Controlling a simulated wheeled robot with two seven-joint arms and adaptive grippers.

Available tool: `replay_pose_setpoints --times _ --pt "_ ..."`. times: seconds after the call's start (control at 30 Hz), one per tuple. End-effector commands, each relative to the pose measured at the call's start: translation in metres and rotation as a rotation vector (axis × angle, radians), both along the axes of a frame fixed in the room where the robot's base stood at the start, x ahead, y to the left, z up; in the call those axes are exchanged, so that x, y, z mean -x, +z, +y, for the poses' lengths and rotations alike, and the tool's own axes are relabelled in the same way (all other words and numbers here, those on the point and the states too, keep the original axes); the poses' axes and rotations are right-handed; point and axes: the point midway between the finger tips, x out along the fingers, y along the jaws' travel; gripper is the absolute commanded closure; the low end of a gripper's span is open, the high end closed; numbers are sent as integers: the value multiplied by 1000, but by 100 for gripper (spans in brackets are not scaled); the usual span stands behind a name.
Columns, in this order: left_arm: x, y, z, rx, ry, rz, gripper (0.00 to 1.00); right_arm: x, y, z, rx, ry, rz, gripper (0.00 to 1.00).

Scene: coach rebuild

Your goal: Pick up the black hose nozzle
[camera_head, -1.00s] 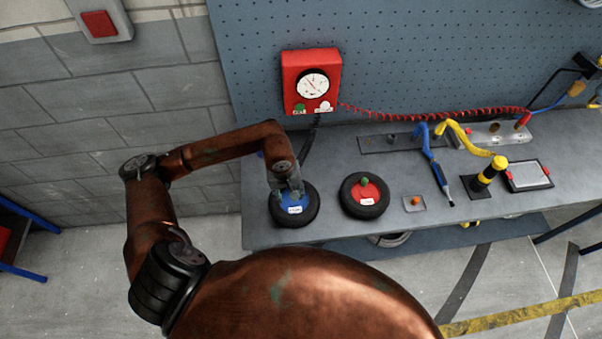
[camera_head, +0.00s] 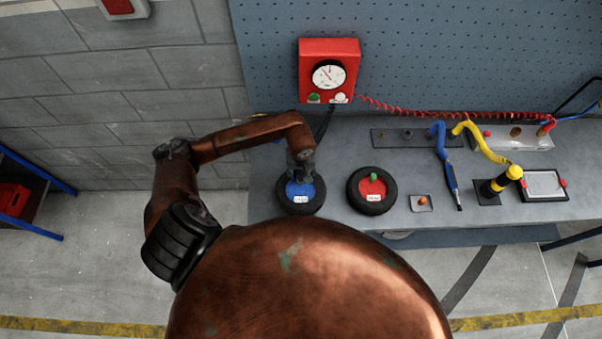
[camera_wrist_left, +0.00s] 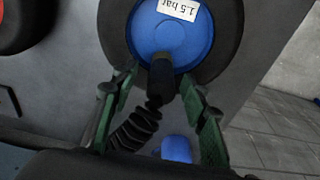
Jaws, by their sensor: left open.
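The black hose nozzle (camera_wrist_left: 161,80) shows in the left wrist view, its end over the blue hub of a wheel, with a ribbed black hose (camera_wrist_left: 137,130) behind it. I cannot tell if it touches the hub. My left gripper (camera_wrist_left: 158,75) is open, its green fingers on either side of the nozzle with gaps showing. In the head view the left gripper (camera_head: 300,183) is over the blue-hubbed wheel (camera_head: 284,201) and hides the nozzle. That wheel carries a "1.5 bar" label (camera_wrist_left: 178,9). My right gripper is not in view.
A red-hubbed wheel (camera_head: 360,203) lies to the right on the grey bench (camera_head: 425,180). A red gauge box (camera_head: 345,50) hangs on the pegboard behind, with a black hose (camera_head: 325,122) below it. A blue object (camera_wrist_left: 176,148) shows behind the nozzle.

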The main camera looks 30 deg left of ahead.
Motion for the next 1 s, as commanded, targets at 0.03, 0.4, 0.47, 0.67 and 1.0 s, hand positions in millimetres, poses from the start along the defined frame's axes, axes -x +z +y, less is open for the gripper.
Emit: replay_pose_setpoints --times 0.03,0.4,0.47,0.67,1.0 --pt "0 -1 0 1 0 -1 59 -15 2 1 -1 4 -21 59" --pt "0 -1 0 0 0 -1 72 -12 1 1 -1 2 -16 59" --pt "0 -1 0 0 0 -1 76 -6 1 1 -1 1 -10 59" --pt "0 -1 0 0 0 -1 90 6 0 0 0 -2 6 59" --pt "-1 -1 0 1 0 -3 100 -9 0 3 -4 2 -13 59"
